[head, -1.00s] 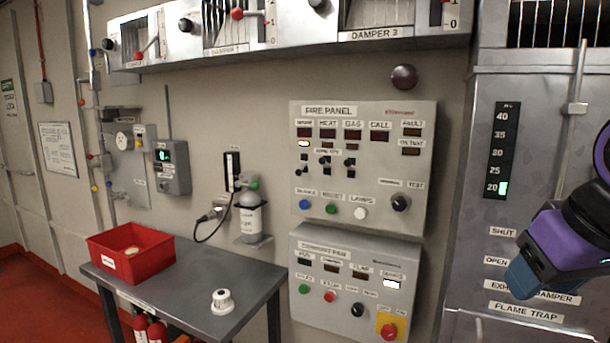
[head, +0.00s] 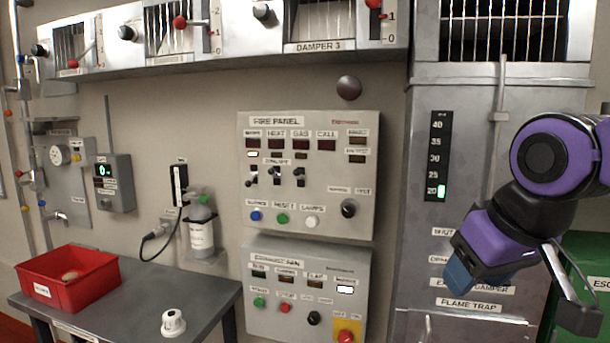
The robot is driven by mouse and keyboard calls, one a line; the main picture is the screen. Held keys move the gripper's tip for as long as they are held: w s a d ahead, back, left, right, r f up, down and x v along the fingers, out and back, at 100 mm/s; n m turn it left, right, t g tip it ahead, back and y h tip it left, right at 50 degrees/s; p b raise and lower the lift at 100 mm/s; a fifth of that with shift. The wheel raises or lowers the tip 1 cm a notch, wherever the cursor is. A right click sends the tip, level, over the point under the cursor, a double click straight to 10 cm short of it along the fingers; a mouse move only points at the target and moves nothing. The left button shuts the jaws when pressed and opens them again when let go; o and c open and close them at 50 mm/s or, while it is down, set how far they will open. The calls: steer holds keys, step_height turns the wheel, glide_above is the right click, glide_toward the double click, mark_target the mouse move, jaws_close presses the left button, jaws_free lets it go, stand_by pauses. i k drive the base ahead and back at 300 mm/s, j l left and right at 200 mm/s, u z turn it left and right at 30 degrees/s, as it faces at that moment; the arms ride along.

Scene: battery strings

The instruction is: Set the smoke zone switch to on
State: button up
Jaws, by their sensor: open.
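The grey fire panel (head: 340,225) is on the wall at the centre of the head view. Three small toggle switches sit under its row of dark indicator windows. The leftmost, under the smoke column, is the smoke zone switch (head: 250,179); its lever seems to sit lower than those of the heat switch (head: 276,174) and gas switch (head: 300,177). A small lamp (head: 252,154) above the smoke switch is lit. My gripper (head: 578,305) is at the far right, partly seen, open, and well away from the panel. No contents show in it.
Below is the exhaust fan panel (head: 262,320) with buttons and a yellow-backed red button. A table (head: 110,305) with a red bin (head: 68,275) stands at lower left. A damper box (head: 200,60) juts out above. The space before the fire panel is clear.

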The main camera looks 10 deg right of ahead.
mark_target(248, 184)
steer(key=i+j+u, duration=0.2)
steer(key=i+u, duration=0.15)
steer(key=i+j+u, duration=0.1)
steer(key=i+u, duration=0.3)
